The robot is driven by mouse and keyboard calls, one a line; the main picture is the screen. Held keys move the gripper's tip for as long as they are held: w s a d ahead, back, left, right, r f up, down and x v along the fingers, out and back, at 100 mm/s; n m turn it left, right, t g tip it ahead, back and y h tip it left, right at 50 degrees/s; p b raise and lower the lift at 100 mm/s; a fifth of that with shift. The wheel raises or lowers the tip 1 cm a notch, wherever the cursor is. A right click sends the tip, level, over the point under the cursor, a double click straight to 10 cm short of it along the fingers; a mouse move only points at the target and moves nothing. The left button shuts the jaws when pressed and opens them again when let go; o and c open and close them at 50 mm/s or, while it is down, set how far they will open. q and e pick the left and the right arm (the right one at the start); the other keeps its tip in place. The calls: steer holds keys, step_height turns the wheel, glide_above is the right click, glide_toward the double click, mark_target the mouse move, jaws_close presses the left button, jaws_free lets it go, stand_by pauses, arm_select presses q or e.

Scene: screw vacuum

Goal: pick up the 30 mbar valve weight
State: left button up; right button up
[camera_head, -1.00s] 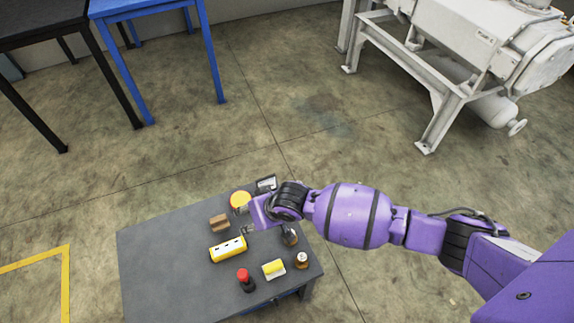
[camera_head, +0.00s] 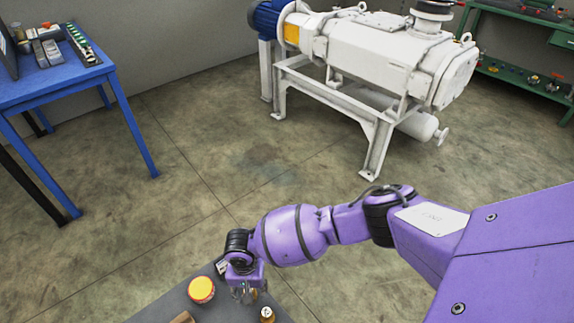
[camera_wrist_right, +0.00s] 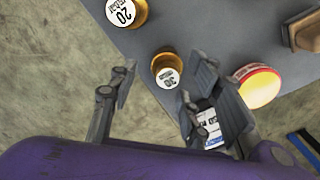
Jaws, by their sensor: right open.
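The 30 mbar valve weight (camera_wrist_right: 167,72) is a small brass-coloured cylinder with a white top label, standing on the grey table (camera_wrist_right: 195,28) near its edge in the right wrist view. My right gripper (camera_wrist_right: 164,84) is open, with its fingers on either side of the weight in the picture; I see no contact. In the head view my right gripper (camera_head: 243,292) is low over the table, and the 30 mbar weight cannot be made out there. The 20 mbar weight (camera_wrist_right: 125,12) stands beyond it along the table edge. My left gripper is not in view.
A brown block (camera_wrist_right: 305,30) and a partly hidden white and blue item (camera_wrist_right: 212,128) are nearby. Bare floor (camera_wrist_right: 45,80) lies past the table edge. A white pump (camera_head: 385,62) stands farther back.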

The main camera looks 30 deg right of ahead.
steer(key=f, duration=0.3)
steer(key=shift+w+a+f+b, duration=0.1)
steer(key=shift+w+f+b, duration=0.2)
steer(key=shift+b, duration=0.1)
steer(key=shift+r, duration=0.1)
jaws_close()
